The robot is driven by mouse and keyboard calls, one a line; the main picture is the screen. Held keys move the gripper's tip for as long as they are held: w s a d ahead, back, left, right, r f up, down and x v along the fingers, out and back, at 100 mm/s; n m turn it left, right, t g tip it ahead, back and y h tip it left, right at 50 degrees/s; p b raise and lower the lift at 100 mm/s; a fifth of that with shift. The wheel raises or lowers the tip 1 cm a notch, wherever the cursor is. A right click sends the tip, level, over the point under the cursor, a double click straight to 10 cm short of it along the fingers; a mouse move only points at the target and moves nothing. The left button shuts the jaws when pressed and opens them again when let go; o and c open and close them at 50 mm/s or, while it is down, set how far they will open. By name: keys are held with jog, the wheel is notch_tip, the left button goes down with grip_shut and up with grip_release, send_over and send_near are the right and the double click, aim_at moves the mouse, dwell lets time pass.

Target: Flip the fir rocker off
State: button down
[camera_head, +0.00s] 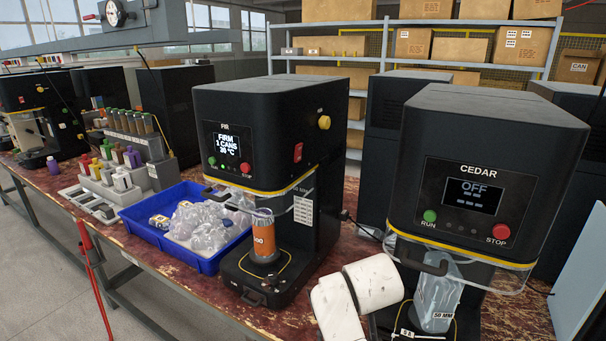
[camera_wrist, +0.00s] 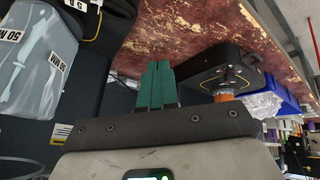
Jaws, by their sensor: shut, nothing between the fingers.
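The FIR machine (camera_head: 255,130) is a black seamer on the bench. Its lit display (camera_head: 226,145) reads roughly FIRM, 1 CANS, 38 °C. A red rocker (camera_head: 298,152) sits on its right side face, below a yellow knob (camera_head: 324,122); which way the rocker is tipped is too small to tell. An orange can (camera_head: 264,240) stands on the machine's base. My gripper (camera_wrist: 158,66) shows only in the wrist view, its green fingers together and empty. That view looks upside down; the can (camera_wrist: 224,97) and the FIR base (camera_wrist: 215,68) are right of the fingers. The rocker is not visible there.
The CEDAR machine (camera_head: 465,170), its display reading OFF, stands at right with a bagged item (camera_head: 436,290) under it. A blue tray (camera_head: 205,264) of clear bags is left of FIR. Shelves (camera_head: 465,55) stand behind.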

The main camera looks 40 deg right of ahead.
jog(key=w+d+r+m+t+b, duration=0.1)
jog(key=w+r, duration=0.3)
jog(key=r, duration=0.8)
jog(key=w+d+r+m+t+y+b, duration=0.1)
jog(key=w+r+m, duration=0.3)
jog(key=r, duration=0.8)
jog(key=w+d+r+m+t+y+b, duration=0.1)
jog(key=w+r, duration=0.4)
jog(key=r, duration=0.7)
jog(key=shift+w+d+r+m, duration=0.25)
jog(key=shift+d+m, duration=0.55)
jog(key=shift+d, duration=0.25)
jog(key=shift+f, duration=0.1)
jog(key=p, duration=0.3)
send_near(299, 153)
jog(key=w+d+f, duration=0.2)
jog(key=d+f, duration=0.1)
jog(key=f, duration=0.2)
jog(key=shift+w+a, duration=0.15)
jog(key=shift+w, duration=0.35)
